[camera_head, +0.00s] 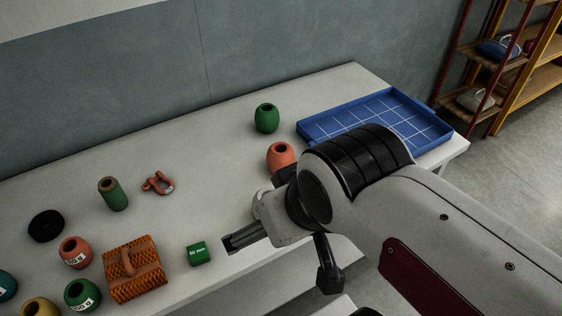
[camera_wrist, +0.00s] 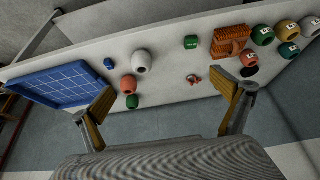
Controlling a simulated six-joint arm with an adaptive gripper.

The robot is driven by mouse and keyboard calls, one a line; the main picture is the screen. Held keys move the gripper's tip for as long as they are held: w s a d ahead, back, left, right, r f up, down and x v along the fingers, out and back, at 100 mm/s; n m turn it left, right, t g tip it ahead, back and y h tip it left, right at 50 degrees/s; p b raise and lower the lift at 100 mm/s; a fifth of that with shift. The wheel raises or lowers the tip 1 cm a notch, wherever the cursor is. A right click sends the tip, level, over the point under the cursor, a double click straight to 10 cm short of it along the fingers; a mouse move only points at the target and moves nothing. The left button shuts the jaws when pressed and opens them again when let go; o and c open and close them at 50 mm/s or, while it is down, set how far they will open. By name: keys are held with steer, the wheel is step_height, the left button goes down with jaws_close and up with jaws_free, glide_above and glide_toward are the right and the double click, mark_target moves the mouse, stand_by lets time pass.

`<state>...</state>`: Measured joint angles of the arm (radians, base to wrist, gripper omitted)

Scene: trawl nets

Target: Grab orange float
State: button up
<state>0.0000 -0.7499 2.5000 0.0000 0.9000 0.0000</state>
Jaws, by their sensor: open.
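An orange float (camera_head: 281,155), round with a hole in its top, stands on the table between a green float (camera_head: 267,118) and my arm, which hides part of it. It also shows in the wrist view (camera_wrist: 128,84), left of centre near the left fingertip. A second orange float (camera_head: 75,253) carries a white weight label and stands among labelled floats at the left. My gripper (camera_head: 287,258) is open and empty, over the front edge of the table. In the wrist view its fingers are spread wide (camera_wrist: 167,90). It appears apart from both orange floats.
A blue gridded tray (camera_head: 309,133) lies at the right. A white float (camera_wrist: 141,62) and a blue float (camera_wrist: 109,63) are hidden by my arm in the head view.

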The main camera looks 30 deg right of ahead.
steer(key=c, duration=0.6)
steer(key=shift+w, duration=0.1)
